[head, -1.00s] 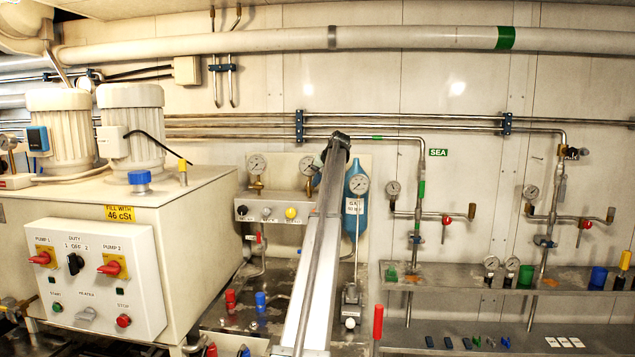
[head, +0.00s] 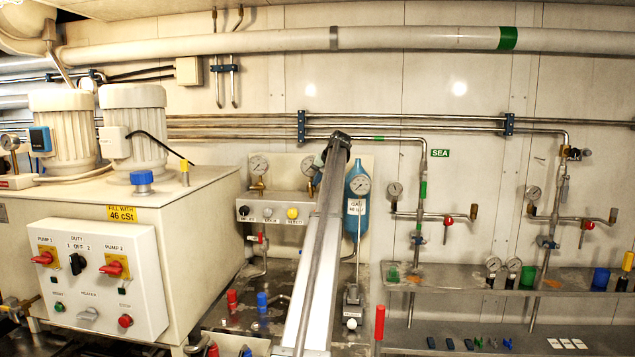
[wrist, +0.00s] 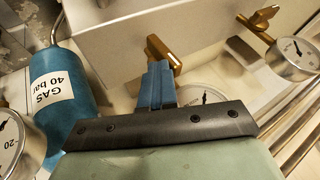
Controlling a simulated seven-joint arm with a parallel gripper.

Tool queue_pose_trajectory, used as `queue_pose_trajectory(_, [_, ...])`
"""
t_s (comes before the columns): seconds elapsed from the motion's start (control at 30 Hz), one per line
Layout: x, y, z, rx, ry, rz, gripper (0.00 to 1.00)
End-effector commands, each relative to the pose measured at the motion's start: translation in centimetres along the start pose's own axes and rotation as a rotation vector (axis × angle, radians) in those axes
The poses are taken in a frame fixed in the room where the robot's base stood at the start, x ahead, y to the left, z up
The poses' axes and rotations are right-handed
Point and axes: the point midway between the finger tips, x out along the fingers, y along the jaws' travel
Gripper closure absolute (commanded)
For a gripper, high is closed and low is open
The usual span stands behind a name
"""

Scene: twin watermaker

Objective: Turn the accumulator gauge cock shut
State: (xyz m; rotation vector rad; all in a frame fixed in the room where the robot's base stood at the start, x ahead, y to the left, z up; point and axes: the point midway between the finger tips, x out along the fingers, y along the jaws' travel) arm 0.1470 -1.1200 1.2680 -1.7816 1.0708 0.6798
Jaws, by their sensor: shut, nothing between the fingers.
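My gripper (wrist: 158,72) has blue fingers, closed together with nothing between them. In the wrist view its tips are right by a brass cock (wrist: 168,53) below the grey panel box. I cannot tell whether they touch it. A round gauge (wrist: 203,96) by this cock is partly hidden behind my gripper. The blue accumulator bottle (wrist: 62,88), labelled GAS 40 bar, stands left of the fingers; the head view also shows it (head: 357,172).
A second brass cock (wrist: 262,20) and its gauge (wrist: 292,57) are at the wrist view's upper right. The accumulator's gauge (head: 360,185) is close to my arm. The box with knobs (head: 268,208) is below the panel gauges. A shelf (head: 460,276) runs right.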

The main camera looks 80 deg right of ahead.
Motion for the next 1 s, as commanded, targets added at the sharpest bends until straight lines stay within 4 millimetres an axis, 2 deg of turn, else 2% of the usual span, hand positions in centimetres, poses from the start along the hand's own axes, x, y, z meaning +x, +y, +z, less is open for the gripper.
queue_pose_trajectory(1.0, [0.6,-2.8,-0.4,0.0,0.0,-0.001,1.0])
